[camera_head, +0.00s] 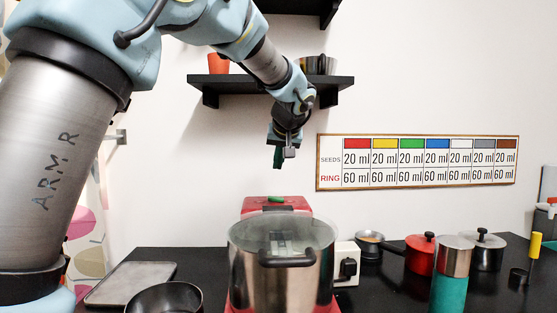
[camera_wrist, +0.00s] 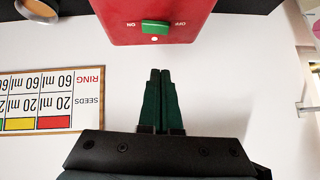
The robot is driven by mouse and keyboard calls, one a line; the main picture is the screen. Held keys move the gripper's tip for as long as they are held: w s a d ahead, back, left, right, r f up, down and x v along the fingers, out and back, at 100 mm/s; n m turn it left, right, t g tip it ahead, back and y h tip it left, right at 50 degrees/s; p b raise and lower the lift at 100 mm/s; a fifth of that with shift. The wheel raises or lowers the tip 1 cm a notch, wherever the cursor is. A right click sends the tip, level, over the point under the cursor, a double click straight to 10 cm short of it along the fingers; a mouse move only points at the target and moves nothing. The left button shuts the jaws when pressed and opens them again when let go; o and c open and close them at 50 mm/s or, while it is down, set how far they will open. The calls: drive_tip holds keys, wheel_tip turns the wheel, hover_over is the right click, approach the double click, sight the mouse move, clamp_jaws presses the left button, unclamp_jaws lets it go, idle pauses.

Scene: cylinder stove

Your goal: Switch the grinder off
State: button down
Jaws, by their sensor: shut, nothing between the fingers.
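The grinder (camera_head: 262,206) is a red body behind the steel pot in the head view, mostly hidden by it. Its red face (camera_wrist: 190,20) fills the top of the wrist view. A green switch (camera_wrist: 155,27) sits on that face between the printed words ON and OFF, with a white dot beside it. The switch also shows in the head view (camera_head: 275,199). I cannot tell which way it is set. My gripper (camera_wrist: 160,72) has its dark green fingers together and empty, pointing at the grinder but apart from it. In the head view my gripper (camera_head: 278,164) hangs above the grinder.
A large steel pot (camera_head: 250,275) with a glass lid stands in front of the grinder. A white socket box (camera_head: 346,252) is at its right, then a red pot (camera_head: 420,258) and a green-and-steel cylinder (camera_head: 449,290). A shelf (camera_head: 235,84) is above.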

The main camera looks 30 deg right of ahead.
sight(274, 198)
drive_tip(key=p+x, duration=0.1)
drive_tip(key=x, duration=0.4)
drive_tip(key=shift+w+f, duration=0.2)
drive_tip(key=shift+w, duration=0.05)
drive_tip(key=f+p, duration=0.1)
drive_tip(key=f, duration=0.2)
drive_tip(key=shift+w+f, duration=0.2)
drive_tip(key=shift+w, duration=0.05)
drive_tip(key=shift+a+f, duration=0.1)
drive_tip(key=shift+f, duration=0.45)
